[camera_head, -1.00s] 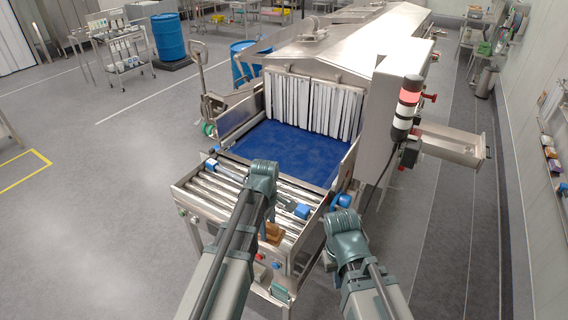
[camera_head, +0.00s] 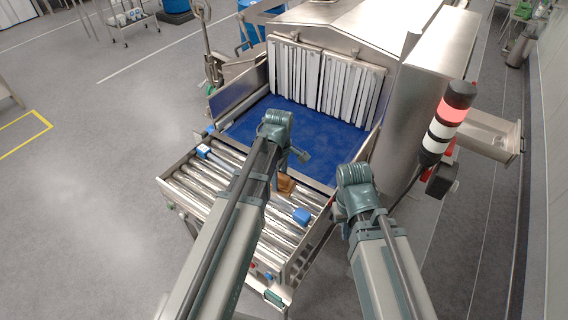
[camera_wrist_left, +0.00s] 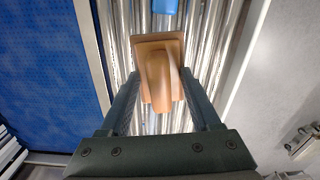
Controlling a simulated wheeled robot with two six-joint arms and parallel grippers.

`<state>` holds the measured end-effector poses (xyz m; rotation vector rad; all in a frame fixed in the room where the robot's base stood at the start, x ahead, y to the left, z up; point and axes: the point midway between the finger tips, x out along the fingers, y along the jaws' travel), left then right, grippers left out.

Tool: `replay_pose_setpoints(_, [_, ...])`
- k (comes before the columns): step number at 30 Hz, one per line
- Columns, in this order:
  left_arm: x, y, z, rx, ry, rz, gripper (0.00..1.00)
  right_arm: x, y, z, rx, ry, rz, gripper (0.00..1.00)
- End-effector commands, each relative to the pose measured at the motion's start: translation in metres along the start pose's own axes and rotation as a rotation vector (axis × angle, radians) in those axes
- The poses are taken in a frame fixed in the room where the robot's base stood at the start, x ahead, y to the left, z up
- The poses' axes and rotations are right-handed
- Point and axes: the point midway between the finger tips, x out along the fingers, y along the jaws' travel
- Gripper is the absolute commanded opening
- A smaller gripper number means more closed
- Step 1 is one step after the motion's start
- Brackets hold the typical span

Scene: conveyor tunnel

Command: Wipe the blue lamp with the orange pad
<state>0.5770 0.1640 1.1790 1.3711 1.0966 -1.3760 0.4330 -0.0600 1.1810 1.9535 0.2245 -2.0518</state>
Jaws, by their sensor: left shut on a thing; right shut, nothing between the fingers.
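My left gripper (camera_wrist_left: 165,100) is shut on the orange pad (camera_wrist_left: 160,65), a tan-orange block with a flat, square plate at its far end. In the head view the pad (camera_head: 286,186) hangs over the steel rollers near the blue belt, just below my left wrist. Small blue parts show on the roller section: one (camera_head: 301,215) to the lower right of the pad, one (camera_head: 204,151) at the left rail. I cannot tell which is the blue lamp. My right gripper (camera_head: 352,208) is at the right side of the roller section, its fingers mostly hidden, and appears empty.
The blue belt (camera_head: 300,130) runs into a steel tunnel with white strip curtains (camera_head: 325,82). A red, white and black signal tower (camera_head: 446,122) stands on the right. Side rails edge the rollers (camera_head: 225,185). Open floor lies to the left.

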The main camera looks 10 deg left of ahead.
Motion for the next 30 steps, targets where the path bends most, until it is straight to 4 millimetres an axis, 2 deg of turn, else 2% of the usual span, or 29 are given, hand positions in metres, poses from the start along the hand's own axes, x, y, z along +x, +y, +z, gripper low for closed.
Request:
replay_pose_setpoints(11, [0.006,0.0,0.0,0.0,0.0,0.0,0.0,0.006,-0.001,0.0,0.0,0.0,0.0,0.0])
replay_pose_setpoints(30, [0.06,0.0,0.0,0.0,0.0,0.0,0.0,0.059,-0.006,-0.004,0.005,0.003,0.0,0.0])
